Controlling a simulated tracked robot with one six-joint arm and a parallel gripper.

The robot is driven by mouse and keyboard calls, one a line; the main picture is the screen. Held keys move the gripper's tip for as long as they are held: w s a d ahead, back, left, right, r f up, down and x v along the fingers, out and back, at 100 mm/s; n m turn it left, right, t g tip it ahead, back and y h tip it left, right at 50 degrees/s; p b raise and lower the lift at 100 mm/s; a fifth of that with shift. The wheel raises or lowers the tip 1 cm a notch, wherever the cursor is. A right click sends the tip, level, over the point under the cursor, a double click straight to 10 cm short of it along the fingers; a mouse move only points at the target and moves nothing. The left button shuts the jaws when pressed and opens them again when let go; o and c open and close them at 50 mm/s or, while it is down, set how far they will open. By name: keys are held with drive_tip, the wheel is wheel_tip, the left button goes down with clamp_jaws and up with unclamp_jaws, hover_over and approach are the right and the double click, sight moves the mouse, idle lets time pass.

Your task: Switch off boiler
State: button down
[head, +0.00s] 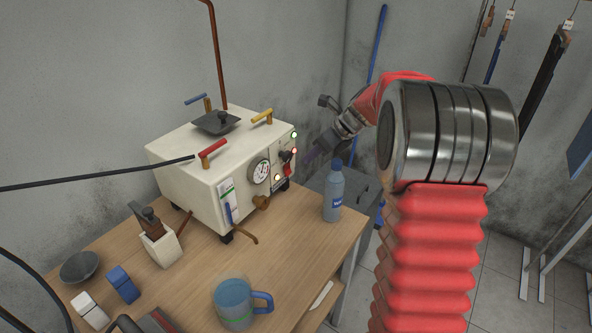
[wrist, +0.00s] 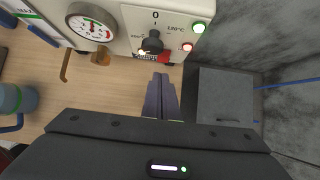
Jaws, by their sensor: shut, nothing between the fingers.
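The boiler (head: 190,165) is a cream box on the wooden table, with a round gauge (head: 260,171) on its front. A black knob (head: 286,156) sits on the panel at the front's right side; it shows larger in the wrist view (wrist: 155,40), with "0" above it and "120°C" to its right. I cannot tell its exact setting. Beside it a green lamp (wrist: 198,27) glows, with a red lamp (wrist: 187,47) below and a pale lamp (wrist: 142,53) near the knob. My gripper (head: 311,156) is shut and empty, its fingertips (wrist: 161,77) apart from the panel, just below the knob in the wrist view.
A blue water bottle (head: 333,192) stands at the table's right edge. A blue mug (head: 238,303) is at the front. Brass valve handles (head: 262,202) stick out from the boiler. A grey box (wrist: 224,95) stands beyond the table.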

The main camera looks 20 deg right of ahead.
sight(287, 171)
drive_tip(key=shift+a, duration=0.1)
drive_tip(key=x, duration=1)
drive_tip(key=shift+f, duration=0.2)
idle(0.4)
drive_tip(key=shift+w+r, duration=0.1)
drive_tip(key=shift+r, duration=0.8)
drive_tip(key=shift+r, duration=0.15)
drive_tip(key=v, duration=0.9)
drive_tip(key=shift+s+r, duration=0.2)
drive_tip(key=shift+s, duration=0.05)
